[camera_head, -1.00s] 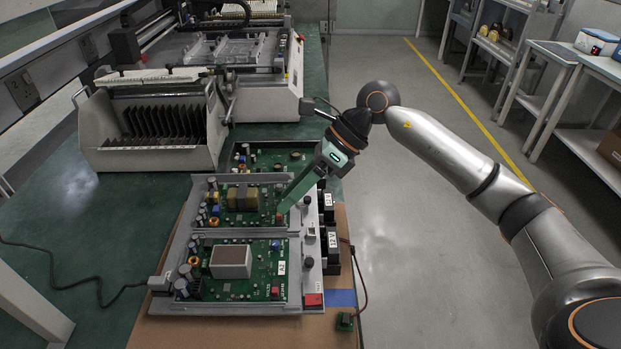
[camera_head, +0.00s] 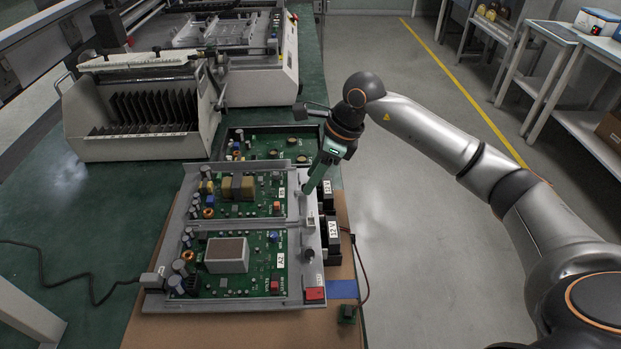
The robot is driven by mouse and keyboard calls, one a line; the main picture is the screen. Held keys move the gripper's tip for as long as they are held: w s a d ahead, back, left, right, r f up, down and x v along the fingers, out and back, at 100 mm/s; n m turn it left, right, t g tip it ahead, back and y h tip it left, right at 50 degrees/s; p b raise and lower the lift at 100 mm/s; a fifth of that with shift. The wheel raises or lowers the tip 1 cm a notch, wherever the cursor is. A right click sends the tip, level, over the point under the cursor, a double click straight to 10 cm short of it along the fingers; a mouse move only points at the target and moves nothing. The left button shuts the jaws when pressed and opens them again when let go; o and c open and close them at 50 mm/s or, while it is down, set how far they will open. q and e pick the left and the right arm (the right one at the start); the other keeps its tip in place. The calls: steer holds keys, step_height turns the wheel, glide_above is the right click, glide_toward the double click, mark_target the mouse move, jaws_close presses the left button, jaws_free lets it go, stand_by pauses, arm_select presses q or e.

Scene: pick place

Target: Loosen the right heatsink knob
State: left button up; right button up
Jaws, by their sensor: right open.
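A grey fixture frame (camera_head: 165,270) holds two green circuit boards, the nearer one (camera_head: 205,285) with a pale heatsink-like block (camera_head: 227,255) and the farther one (camera_head: 212,210) with a yellow component. A dark round knob (camera_head: 308,255) stands on the fixture's right strip, beside the nearer board. My right gripper (camera_head: 306,190) is open and points down at the upper part of that strip, beside the farther board. Its fingers cover the spot there, so I cannot tell whether they touch anything. My left gripper is not in view.
Black boxes labelled 12 V (camera_head: 331,235) stand just right of the fixture. A slotted rack (camera_head: 145,110) and another green board (camera_head: 270,142) lie behind.

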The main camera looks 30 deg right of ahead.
steer(key=shift+x, duration=0.75)
steer(key=shift+c, duration=0.4)
